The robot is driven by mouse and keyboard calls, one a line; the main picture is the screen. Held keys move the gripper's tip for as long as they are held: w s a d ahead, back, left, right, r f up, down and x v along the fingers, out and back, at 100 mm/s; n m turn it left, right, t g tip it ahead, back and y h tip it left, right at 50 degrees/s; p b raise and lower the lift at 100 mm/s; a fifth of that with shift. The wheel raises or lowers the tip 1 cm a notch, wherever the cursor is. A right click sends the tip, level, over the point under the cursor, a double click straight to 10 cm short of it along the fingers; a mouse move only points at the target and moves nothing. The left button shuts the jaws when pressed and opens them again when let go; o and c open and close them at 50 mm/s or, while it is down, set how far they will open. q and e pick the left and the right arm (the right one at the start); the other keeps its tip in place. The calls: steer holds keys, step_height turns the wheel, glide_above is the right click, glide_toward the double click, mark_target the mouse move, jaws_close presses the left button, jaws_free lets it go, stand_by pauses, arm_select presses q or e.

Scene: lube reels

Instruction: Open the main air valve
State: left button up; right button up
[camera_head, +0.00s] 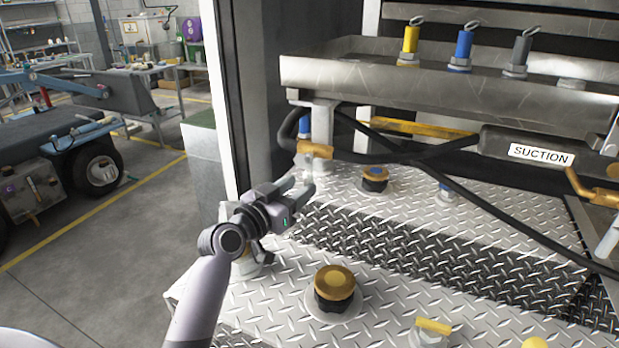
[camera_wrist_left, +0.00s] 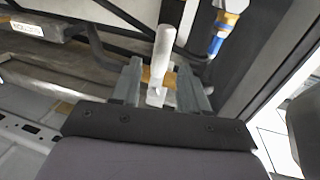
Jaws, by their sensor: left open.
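A brass valve (camera_head: 316,150) sits below the steel tray's left end. A pale lever is on it, small in the head view; in the left wrist view the white lever (camera_wrist_left: 163,52) stands out against the brass valve body (camera_wrist_left: 150,76). My left gripper (camera_head: 298,187) is open, just below and in front of the valve. In the left wrist view, the lever appears between the two fingers of my left gripper (camera_wrist_left: 159,68). I cannot tell whether either finger touches it. My right gripper is not in view.
A black hose (camera_head: 465,197) runs rightward past a box labelled SUCTION (camera_head: 541,154). Brass-topped caps (camera_head: 335,282) stand on the diamond-plate deck (camera_head: 270,300). A steel tray (camera_head: 400,87) overhangs the valve. A pale post (camera_head: 222,80) stands left. Open floor lies further left.

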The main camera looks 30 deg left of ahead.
mark_target(305, 182)
arm_select(q)
steer(key=shift+w+d, duration=0.2)
steer(key=shift+w, duration=0.9)
steer(key=shift+w+d, duration=0.15)
steer(key=shift+w, duration=0.95)
jaws_close()
